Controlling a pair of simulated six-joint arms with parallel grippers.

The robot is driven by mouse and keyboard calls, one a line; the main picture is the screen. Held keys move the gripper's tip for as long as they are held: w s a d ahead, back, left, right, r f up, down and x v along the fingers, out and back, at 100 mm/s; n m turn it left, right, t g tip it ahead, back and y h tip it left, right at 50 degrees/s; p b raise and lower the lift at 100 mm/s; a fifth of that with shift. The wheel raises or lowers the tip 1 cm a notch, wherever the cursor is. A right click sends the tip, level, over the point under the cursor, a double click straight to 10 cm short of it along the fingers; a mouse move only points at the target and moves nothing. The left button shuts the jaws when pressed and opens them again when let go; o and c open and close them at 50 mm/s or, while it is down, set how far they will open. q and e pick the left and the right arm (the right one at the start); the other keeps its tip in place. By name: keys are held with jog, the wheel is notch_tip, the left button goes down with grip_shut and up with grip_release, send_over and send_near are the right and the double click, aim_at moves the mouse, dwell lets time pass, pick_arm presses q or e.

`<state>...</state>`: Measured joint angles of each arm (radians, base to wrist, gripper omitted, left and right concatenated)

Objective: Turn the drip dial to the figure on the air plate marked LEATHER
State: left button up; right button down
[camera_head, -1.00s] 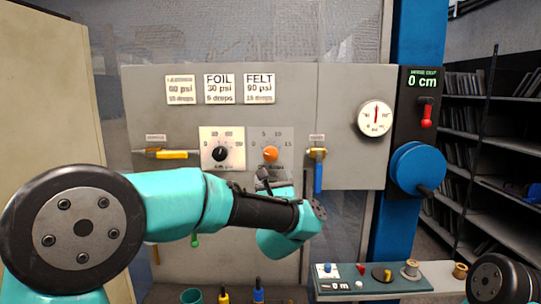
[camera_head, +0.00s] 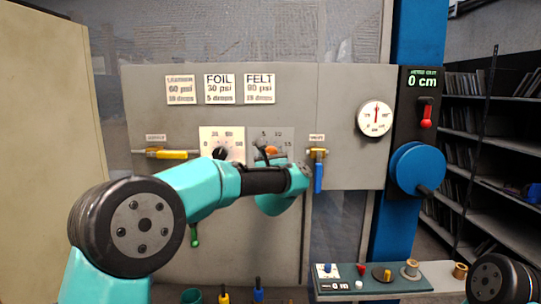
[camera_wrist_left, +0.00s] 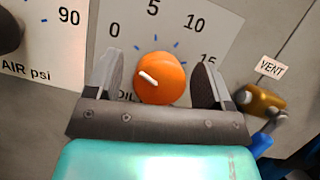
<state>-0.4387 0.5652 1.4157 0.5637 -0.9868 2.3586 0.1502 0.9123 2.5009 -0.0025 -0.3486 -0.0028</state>
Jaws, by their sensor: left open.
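The drip dial is an orange knob (camera_head: 271,150) on the grey panel, partly covered by my left gripper in the head view. It shows clearly in the left wrist view (camera_wrist_left: 162,88), its white mark pointing left and slightly up, below the 0; the scale reads 0, 5, 10, 15. My left gripper (camera_head: 266,157) is open, with one finger on each side of the knob; contact cannot be told. The LEATHER plate (camera_head: 181,90) hangs above left; its text is blurred but looks like 60 psi and 10 drops. My right gripper is out of view.
The black air dial (camera_head: 221,152) sits left of the drip dial. The VENT valve (camera_head: 318,170) with a blue handle is close on the right. FOIL (camera_head: 219,89) and FELT (camera_head: 260,89) plates hang above. A round gauge (camera_head: 376,118) and blue wheel (camera_head: 416,168) stand further right.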

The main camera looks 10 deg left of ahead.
pick_arm(q)
jog(key=shift+c, duration=0.2)
jog(key=c, duration=0.9)
jog(key=shift+o, duration=0.2)
jog(key=shift+m, duration=0.6)
jog(key=m+h, duration=0.3)
jog(key=m, duration=0.2)
jog(key=shift+t, duration=0.3)
jog(key=m+h, duration=0.1)
jog(key=m, duration=0.2)
jog(key=m+h, duration=0.2)
jog(key=m, duration=0.1)
jog(key=shift+m+h, duration=0.3)
jog(key=m+g+h, duration=0.1)
jog(key=m, duration=0.2)
jog(key=m+g+h, duration=0.1)
jog(key=m, duration=0.1)
jog(key=shift+m, duration=0.4)
jog(key=m+g, duration=0.1)
jog(key=m, duration=0.1)
jog(key=m+h, duration=0.1)
jog(key=m, duration=0.1)
jog(key=shift+m+g, duration=0.4)
jog(key=shift+d, duration=0.1)
